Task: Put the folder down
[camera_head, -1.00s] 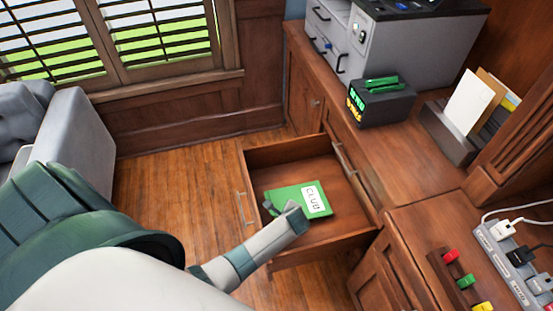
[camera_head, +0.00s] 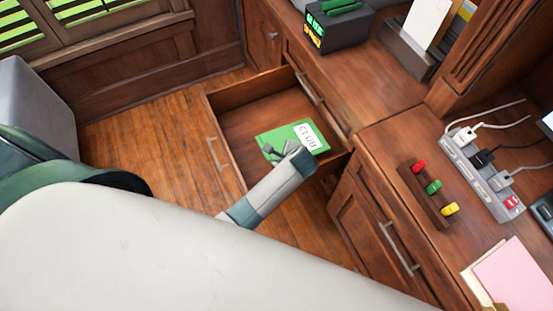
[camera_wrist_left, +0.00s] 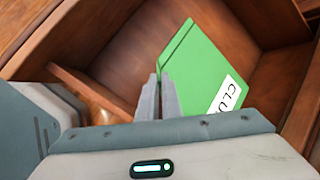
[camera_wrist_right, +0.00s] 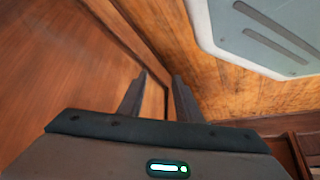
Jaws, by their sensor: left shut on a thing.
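The green folder (camera_head: 275,137) has a white label reading CLUB. It is inside the outline of the open wooden drawer (camera_head: 240,98), seen from above; I cannot tell whether it touches the drawer floor. My left gripper (camera_head: 282,149) is shut on the folder's near edge. In the left wrist view the closed fingers (camera_wrist_left: 158,92) meet the left corner of the folder (camera_wrist_left: 203,65), and part of the label shows at right. My right gripper (camera_wrist_right: 158,88) is open and empty in the right wrist view, beside a wooden panel, and does not show in the head view.
The counter holds a dark box with green items (camera_head: 340,28), a paper holder (camera_head: 408,48), a rack of coloured blocks (camera_head: 425,190), a power strip (camera_head: 480,175) and a pink sheet (camera_head: 515,275). Much of the drawer floor is bare.

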